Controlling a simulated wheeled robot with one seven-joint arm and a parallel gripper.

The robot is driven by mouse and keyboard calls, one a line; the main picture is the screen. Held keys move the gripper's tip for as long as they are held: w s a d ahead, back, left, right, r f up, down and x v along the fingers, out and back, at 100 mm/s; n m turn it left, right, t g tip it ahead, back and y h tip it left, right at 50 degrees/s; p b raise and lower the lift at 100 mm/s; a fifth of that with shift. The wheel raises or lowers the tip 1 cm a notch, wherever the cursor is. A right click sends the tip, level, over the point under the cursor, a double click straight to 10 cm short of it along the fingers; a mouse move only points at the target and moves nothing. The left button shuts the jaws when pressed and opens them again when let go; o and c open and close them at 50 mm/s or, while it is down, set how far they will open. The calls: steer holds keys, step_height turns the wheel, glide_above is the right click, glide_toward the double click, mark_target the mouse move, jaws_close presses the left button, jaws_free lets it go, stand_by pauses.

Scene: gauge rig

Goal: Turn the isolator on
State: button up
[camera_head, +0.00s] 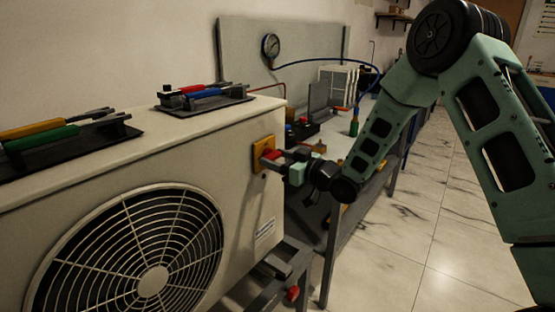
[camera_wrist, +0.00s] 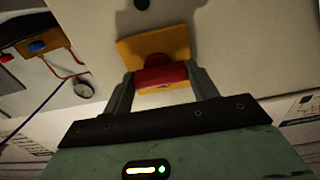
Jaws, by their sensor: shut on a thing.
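The fingers and handle hide part of the yellow plate. I cannot read any on or off mark.
The outdoor unit (camera_head: 240,205) has a fan grille and carries two black tool trays (camera_head: 205,105) on top. A grey bench (camera_head: 340,195) with a gauge (camera_head: 270,46) and hoses stands behind. The tiled floor (camera_head: 400,250) at right is open.

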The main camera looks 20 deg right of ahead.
steer(key=shift+m, duration=0.3)
steer(key=m+p, duration=0.1)
steer(key=m, duration=0.2)
steer(key=shift+r+m, duration=0.1)
steer(key=shift+m, duration=0.3)
steer(key=m+p, duration=0.2)
steer(key=m, duration=0.2)
steer(key=shift+d+m, duration=0.1)
steer(key=shift+m, duration=0.2)
steer(key=m+p, duration=0.2)
steer(key=m, duration=0.2)
steer(key=m+p, duration=0.1)
steer(key=m, duration=0.3)
steer(key=shift+m+p, duration=0.3)
steer(key=o, duration=1)
